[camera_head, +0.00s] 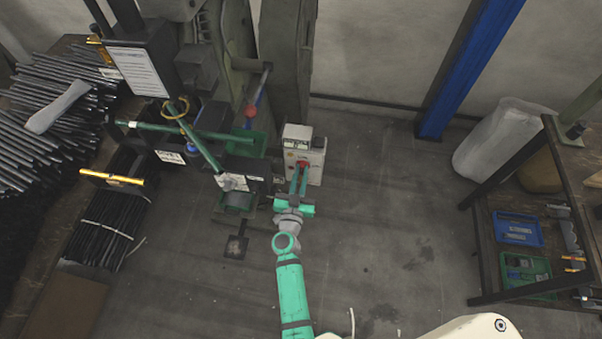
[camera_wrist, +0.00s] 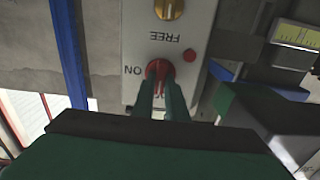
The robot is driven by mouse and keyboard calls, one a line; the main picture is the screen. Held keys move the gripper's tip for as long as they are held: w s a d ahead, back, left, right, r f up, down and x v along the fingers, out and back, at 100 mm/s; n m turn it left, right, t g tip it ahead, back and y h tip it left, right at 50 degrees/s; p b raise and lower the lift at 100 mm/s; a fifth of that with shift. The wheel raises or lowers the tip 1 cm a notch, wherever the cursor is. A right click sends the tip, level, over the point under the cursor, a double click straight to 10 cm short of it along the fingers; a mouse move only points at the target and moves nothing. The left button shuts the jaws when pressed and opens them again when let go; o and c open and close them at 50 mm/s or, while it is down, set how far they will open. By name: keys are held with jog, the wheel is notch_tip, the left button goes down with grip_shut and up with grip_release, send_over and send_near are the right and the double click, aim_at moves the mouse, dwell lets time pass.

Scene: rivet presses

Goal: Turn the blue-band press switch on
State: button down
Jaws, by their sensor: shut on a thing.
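The grey switch box (camera_head: 296,135) stands beside the green press (camera_head: 235,50), in the middle of the head view. Its red rotary switch (camera_wrist: 160,70) shows in the wrist view, with the words ON and FREE upside down around it. My gripper (camera_head: 303,176) reaches the front of the box. In the wrist view its two green fingers (camera_wrist: 160,84) are shut on the red switch, one on each side. The fingers hide the lower part of the switch, so I cannot tell exactly where it points. A blue band on the press is not clear to me.
Black rods (camera_head: 60,85) lie on a table at left. A blue post (camera_head: 465,70) and a shelf with trays (camera_head: 518,229) stand at right. The floor between is clear.

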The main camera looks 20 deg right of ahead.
jog(key=m, duration=0.4)
jog(key=shift+d, duration=0.1)
jog(key=m, duration=0.4)
jog(key=shift+d+m, duration=0.1)
jog(key=shift+m, duration=0.3)
jog(key=m, duration=0.4)
jog(key=shift+f+m, duration=0.1)
jog(key=shift+m, duration=0.2)
jog(key=m, duration=0.4)
jog(key=shift+f, duration=0.1)
jog(key=shift+s+d+m, duration=0.1)
jog(key=shift+m, duration=0.2)
jog(key=c, duration=1.8)
grip_release()
jog(key=shift+o, duration=0.2)
